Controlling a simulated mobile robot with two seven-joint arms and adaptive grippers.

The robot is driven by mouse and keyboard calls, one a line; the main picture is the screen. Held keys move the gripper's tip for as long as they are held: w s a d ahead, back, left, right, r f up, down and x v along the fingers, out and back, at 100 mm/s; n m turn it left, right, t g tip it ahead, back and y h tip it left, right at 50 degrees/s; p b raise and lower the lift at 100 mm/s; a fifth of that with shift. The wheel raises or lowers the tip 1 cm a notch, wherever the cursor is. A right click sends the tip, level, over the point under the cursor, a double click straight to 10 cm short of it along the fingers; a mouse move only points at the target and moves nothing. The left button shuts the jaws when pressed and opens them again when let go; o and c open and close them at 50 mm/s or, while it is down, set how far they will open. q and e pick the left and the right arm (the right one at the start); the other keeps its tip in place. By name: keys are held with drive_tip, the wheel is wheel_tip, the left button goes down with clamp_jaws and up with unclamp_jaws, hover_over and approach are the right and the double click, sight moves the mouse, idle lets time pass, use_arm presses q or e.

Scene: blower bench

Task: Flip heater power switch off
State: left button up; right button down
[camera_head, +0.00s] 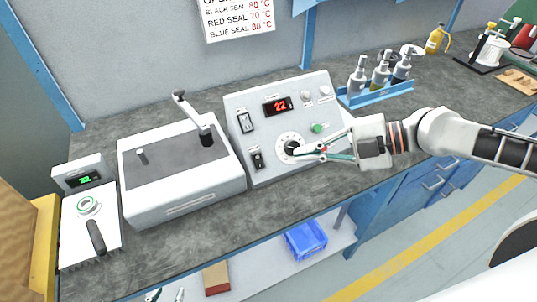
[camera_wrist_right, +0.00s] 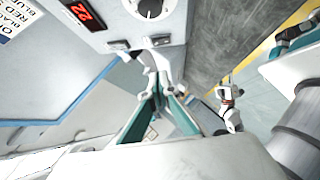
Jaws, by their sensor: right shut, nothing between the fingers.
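The heater control box (camera_head: 283,125) is a light grey panel with a red display reading 22. On its left side are an upper rocker switch (camera_head: 245,122) and a lower rocker switch (camera_head: 257,159); I cannot read their labels. My right gripper (camera_head: 300,152) is shut and empty in front of the panel, overlapping the dial (camera_head: 289,143) in the head view. In the right wrist view its tips lie just below the lower switch (camera_wrist_right: 160,40); I cannot tell whether they touch. My left gripper (camera_head: 166,295) shows only its tips, apart, at the bottom edge.
A grey lidded unit (camera_head: 185,190) stands left of the box, with a small scale-like device (camera_head: 90,225) further left. A blue bin (camera_head: 306,240) sits on the lower shelf. The bench strip before the box is clear.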

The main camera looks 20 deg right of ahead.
sight(255, 158)
drive_tip(key=x, duration=0.3)
drive_tip(key=w+d+p+x, duration=0.1)
drive_tip(key=x, duration=0.3)
drive_tip(key=f+x, duration=0.1)
drive_tip(key=x, duration=0.2)
drive_tip(key=shift+w+p, duration=0.35)
drive_tip(key=shift+w+f, duration=0.25)
drive_tip(key=shift+w, duration=0.05)
drive_tip(key=shift+w+a+f+b, duration=0.1)
drive_tip(key=shift+w+f+b, duration=0.15)
drive_tip(key=shift+b, duration=0.4)
drive_tip(key=shift+r, duration=0.1)
